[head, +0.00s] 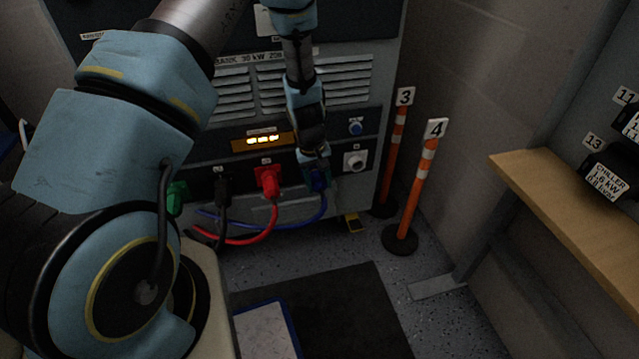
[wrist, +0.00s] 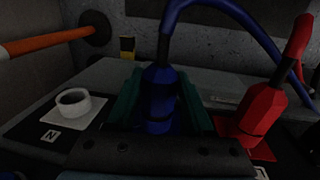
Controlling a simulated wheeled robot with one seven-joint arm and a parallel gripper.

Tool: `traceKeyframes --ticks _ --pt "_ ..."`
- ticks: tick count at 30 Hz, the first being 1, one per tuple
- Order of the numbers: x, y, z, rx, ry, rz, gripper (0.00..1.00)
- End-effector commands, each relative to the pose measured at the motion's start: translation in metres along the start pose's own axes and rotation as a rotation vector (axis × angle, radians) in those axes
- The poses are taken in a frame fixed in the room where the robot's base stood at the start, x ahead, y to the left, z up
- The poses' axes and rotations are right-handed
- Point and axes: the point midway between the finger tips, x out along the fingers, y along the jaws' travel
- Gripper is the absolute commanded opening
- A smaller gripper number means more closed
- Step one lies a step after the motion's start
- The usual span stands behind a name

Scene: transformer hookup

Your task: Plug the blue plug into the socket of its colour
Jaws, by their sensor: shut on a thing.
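The blue plug (head: 318,180) is at the lower right of the cabinet front, with its blue cable (head: 300,222) hanging down to the left. My gripper (head: 314,160) is shut on it. In the wrist view the blue plug (wrist: 160,95) stands between the two teal fingers of my gripper (wrist: 160,112), its cable arching away to the upper right. The plug's front end and any blue socket behind it are hidden, so I cannot tell whether it is seated or just in front of the panel.
The red plug (head: 268,180) sits in the panel left of the blue plug; black (head: 222,190) and green (head: 177,198) plugs are further left. An open white socket (head: 355,160) marked N (wrist: 50,136) is on the right. Orange posts (head: 418,190) stand right of the cabinet.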

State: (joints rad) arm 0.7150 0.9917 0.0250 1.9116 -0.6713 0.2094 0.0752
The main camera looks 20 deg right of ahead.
Motion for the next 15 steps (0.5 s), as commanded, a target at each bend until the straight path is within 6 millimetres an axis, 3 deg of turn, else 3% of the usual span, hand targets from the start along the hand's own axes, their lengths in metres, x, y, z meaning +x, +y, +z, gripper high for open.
traceKeyframes --ticks 10,11,15 --pt "0.0 0.0002 -0.0057 -0.001 0.001 0.0 0.03" --pt "-0.0001 0.0002 -0.0057 -0.001 0.001 0.0 0.53" --pt "-0.0001 0.0002 -0.0056 0.0 0.001 0.0 0.69"
